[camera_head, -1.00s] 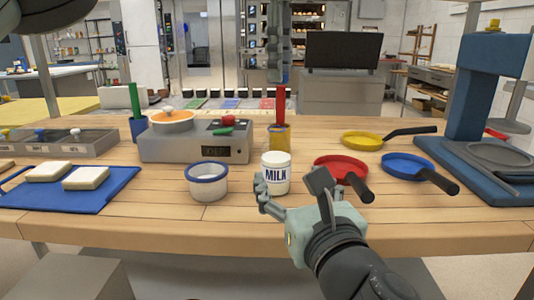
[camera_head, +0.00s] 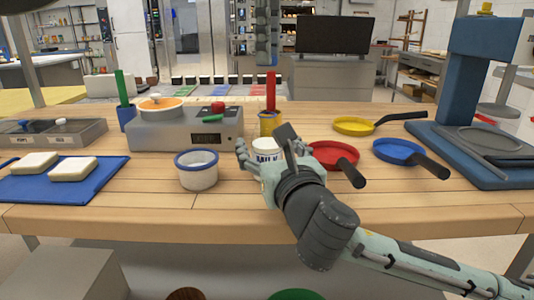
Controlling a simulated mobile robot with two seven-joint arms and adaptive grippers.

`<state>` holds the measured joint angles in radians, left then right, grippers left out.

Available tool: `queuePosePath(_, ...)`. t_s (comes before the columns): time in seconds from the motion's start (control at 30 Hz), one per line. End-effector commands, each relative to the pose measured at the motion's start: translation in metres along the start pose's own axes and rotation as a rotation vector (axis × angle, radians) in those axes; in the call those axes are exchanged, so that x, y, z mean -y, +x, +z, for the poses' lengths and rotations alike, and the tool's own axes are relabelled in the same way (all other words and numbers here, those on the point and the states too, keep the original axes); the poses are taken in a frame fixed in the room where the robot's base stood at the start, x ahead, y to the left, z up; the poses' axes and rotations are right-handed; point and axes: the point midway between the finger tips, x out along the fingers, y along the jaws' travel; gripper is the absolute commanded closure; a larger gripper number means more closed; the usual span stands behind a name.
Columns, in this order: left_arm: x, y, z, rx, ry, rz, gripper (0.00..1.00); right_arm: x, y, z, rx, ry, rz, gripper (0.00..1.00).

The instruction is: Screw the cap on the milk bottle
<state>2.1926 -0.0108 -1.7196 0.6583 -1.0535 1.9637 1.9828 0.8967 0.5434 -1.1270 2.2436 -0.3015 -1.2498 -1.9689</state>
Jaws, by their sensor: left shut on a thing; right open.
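The white milk bottle (camera_head: 264,142), with dark "MILK" lettering, stands upright near the middle of the table. My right gripper (camera_head: 266,160) is open, with one finger left of the bottle and the other right of it. It hides the bottle's lower part; I cannot tell if the fingers touch it. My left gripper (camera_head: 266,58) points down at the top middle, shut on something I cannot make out. A red stick (camera_head: 270,92) shows directly below its tips. I cannot clearly make out a cap.
A blue-rimmed white pot (camera_head: 196,177) stands left of the bottle. Behind are a grey appliance (camera_head: 185,136) and a yellow cup (camera_head: 268,123). Red (camera_head: 330,154), yellow (camera_head: 352,126) and blue (camera_head: 395,151) pans lie right. A blue tray (camera_head: 80,190) is left. The front middle is clear.

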Motion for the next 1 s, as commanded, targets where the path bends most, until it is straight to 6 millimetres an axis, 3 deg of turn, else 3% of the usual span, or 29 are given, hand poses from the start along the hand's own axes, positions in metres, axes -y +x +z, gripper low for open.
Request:
queuePosePath(0.1, 0.0, 0.0, 0.0, 0.0, 0.0, 0.0, 0.8, 0.0, 0.02, 0.001, 0.001, 0.0, -0.001, 0.28)
queuePosePath(0.3, 0.0, 0.0, 0.0, 0.0, 0.0, 0.0, 0.8, 0.0, 0.041, 0.0, 0.0, 0.0, -0.001, 0.28)
queuePosePath(0.7, 0.0, 0.0, 0.0, 0.0, 0.0, 0.0, 0.8, 0.0, 0.046, 0.0, 0.0, 0.0, 0.001, 0.28)
queuePosePath(1.0, 0.0, 0.0, 0.0, 0.0, 0.0, 0.0, 0.8, 0.0, 0.046, 0.0, 0.0, 0.0, 0.0, 0.65)
